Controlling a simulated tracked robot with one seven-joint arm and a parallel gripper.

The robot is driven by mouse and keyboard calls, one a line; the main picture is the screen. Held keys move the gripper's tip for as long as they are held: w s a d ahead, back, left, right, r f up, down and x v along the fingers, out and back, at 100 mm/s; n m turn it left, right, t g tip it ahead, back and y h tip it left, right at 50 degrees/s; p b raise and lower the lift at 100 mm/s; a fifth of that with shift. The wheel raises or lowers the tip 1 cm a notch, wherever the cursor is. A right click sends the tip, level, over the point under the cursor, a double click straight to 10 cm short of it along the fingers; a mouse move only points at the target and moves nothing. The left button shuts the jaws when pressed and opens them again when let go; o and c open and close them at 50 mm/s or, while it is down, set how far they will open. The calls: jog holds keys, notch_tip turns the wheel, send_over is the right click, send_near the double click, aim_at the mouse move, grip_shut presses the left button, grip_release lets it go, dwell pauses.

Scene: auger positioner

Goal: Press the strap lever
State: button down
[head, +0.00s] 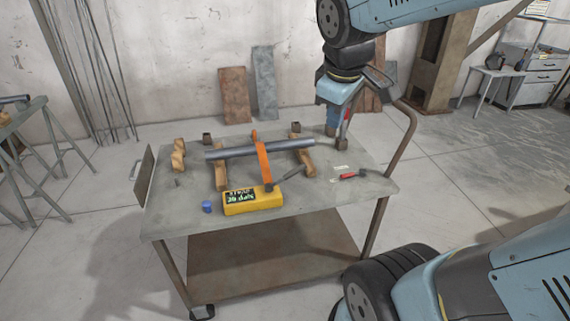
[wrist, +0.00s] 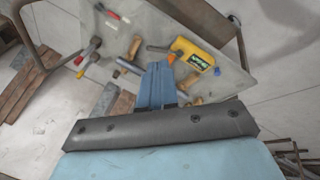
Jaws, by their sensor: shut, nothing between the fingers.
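A grey pipe (head: 225,153) lies across wooden blocks on the cart table, with an orange strap (head: 262,158) passing over it. The dark strap lever (head: 293,173) slants up and right from the strap's lower end, beside a yellow box (head: 253,203) with a lettered display. In the wrist view the lever (wrist: 157,49) shows beyond my fingertips, left of the yellow box (wrist: 195,54). My gripper (head: 331,130) is shut and empty, pointing down over the table's right rear, right of the pipe and apart from the lever. Its blue fingers (wrist: 157,68) partly hide the pipe and strap in the wrist view.
The table (head: 170,215) also carries a blue cap (head: 207,207), a red-handled tool (head: 350,176) at the right and a wooden piece (head: 179,155) at the left. An upright red-topped item stands close to my gripper. A bent handrail (head: 411,130) rises at the right edge.

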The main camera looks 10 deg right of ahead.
aim_at(294, 170)
jog(key=w+a+f+n+h, duration=0.1)
jog(key=w+a+f+n, duration=0.2)
jog(key=n, duration=0.6)
jog(key=w+a+f+n+g+h, duration=0.1)
jog(key=w+a+f+n+h, duration=0.1)
jog(key=w+f+n, duration=0.6)
jog(key=w+a+f+n+h, duration=0.1)
jog(key=w+a+f+n, duration=0.3)
jog(key=w+n, duration=0.5)
jog(key=f+n, duration=0.2)
jog(key=shift+a+n+g+h, duration=0.3)
jog(key=x, duration=1.4)
